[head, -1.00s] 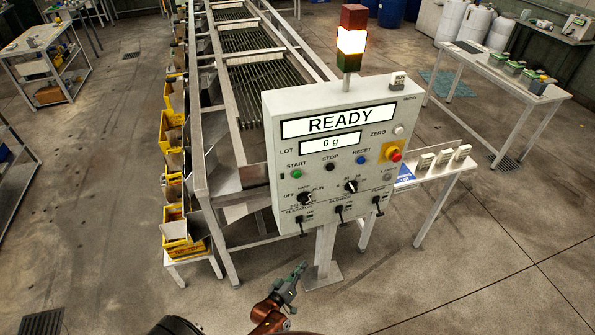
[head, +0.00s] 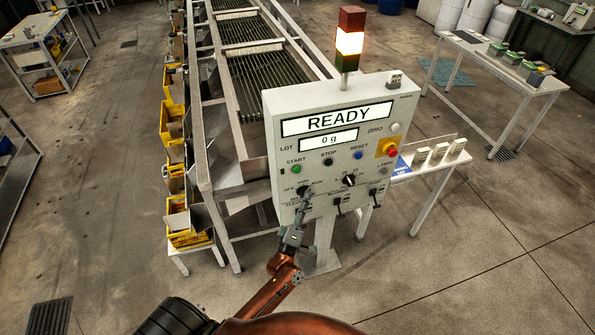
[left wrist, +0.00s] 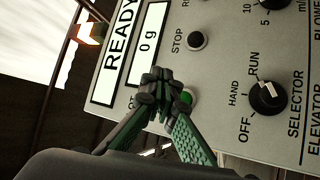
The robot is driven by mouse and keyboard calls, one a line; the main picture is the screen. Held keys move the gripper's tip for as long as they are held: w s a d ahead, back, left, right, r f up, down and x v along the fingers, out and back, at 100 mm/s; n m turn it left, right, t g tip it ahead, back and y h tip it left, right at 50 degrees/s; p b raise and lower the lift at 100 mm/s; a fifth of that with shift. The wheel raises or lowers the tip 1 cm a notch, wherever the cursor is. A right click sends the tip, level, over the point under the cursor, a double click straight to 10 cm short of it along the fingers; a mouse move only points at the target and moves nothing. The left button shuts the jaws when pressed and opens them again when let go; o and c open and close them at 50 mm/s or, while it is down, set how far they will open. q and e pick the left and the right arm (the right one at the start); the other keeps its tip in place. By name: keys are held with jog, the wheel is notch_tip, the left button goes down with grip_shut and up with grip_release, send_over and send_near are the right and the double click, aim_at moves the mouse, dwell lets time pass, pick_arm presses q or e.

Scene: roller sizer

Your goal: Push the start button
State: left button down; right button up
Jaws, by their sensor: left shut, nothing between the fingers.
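The light grey control panel (head: 375,110) shows READY and 0 g on its displays. The green start button (head: 296,169) is at its left, below the LOT display, with the black stop button (head: 328,161) to its right. My left gripper (head: 301,212) is shut and empty, pointing up in front of the panel's lower left, below the start button in the head view. In the left wrist view the closed fingertips (left wrist: 156,82) partly cover the green start button (left wrist: 186,97). I cannot tell whether they touch it. My right gripper is not in view.
A black selector knob (left wrist: 268,97) sits close to the start button. A red emergency stop (head: 392,152) on yellow is at the panel's right. The lamp tower (head: 350,40) is lit in its middle section.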

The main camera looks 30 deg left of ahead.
aim_at(301, 169)
pick_arm(q)
jog(key=shift+w+a, duration=0.1)
jog(key=w+a+b, duration=0.2)
jog(key=w+a, duration=0.3)
jog(key=a, duration=0.1)
jog(key=shift+w+a+b, duration=0.25)
jog(key=shift+w+b, duration=0.05)
jog(key=shift+b, duration=0.05)
dwell(1.3)
jog(key=shift+w+a, duration=0.3)
jog(key=shift+w+a+b, duration=0.3)
jog(key=shift+a+b, duration=0.05)
jog(key=shift+a, duration=0.05)
dwell(1.0)
jog(key=shift+s+d, duration=0.1)
jog(key=shift+s+d+p, duration=0.4)
jog(key=shift+s+d, duration=0.15)
jog(key=shift+d, duration=0.05)
